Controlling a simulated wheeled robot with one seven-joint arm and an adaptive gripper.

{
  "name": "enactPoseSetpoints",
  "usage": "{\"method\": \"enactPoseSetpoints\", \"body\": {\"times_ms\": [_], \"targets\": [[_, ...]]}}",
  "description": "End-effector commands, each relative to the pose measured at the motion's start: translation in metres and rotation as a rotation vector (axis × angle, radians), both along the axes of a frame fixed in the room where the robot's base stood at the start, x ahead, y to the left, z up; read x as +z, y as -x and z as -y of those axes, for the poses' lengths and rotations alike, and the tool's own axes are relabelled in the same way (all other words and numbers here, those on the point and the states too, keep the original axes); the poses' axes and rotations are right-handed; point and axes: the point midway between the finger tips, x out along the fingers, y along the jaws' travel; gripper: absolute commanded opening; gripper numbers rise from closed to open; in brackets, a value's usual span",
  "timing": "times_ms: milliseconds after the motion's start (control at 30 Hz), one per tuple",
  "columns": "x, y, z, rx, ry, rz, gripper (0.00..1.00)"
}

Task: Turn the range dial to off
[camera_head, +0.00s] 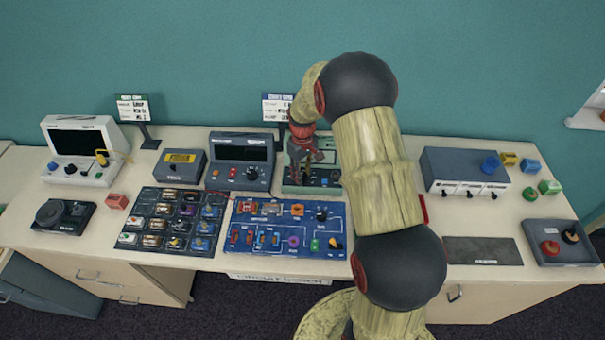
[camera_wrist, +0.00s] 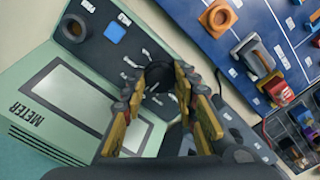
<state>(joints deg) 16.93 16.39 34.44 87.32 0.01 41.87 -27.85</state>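The green meter (camera_wrist: 40,95) fills the left of the wrist view, with a long pale display and a panel of controls. A black round dial (camera_wrist: 160,75) with white markings around it sits on this panel; I take it as the range dial. My gripper (camera_wrist: 161,82) has one finger on each side of the dial, with its tips close to it. I cannot tell whether they touch it, and the fingers partly cover the markings. In the head view the meter (camera_head: 291,188) stands at the back of the table, partly hidden by my arm and gripper.
A blue button (camera_wrist: 114,33) and a dark knob (camera_wrist: 74,28) share the meter's panel. The blue circuit board (camera_head: 270,243) lies in front of the meter. A grey instrument (camera_head: 239,162) stands to its left, a grey box (camera_head: 464,172) farther right.

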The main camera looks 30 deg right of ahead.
Motion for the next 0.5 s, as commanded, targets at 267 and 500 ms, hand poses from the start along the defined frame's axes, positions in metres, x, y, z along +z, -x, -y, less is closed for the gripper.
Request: {"method": "enactPoseSetpoints", "body": {"times_ms": [267, 500], "targets": [[-0.0001, 0.0000, -0.0001, 0.001, 0.000, 0.000, 0.46], [0.0000, 0.0000, 0.0000, 0.001, 0.000, 0.000, 0.48]]}}
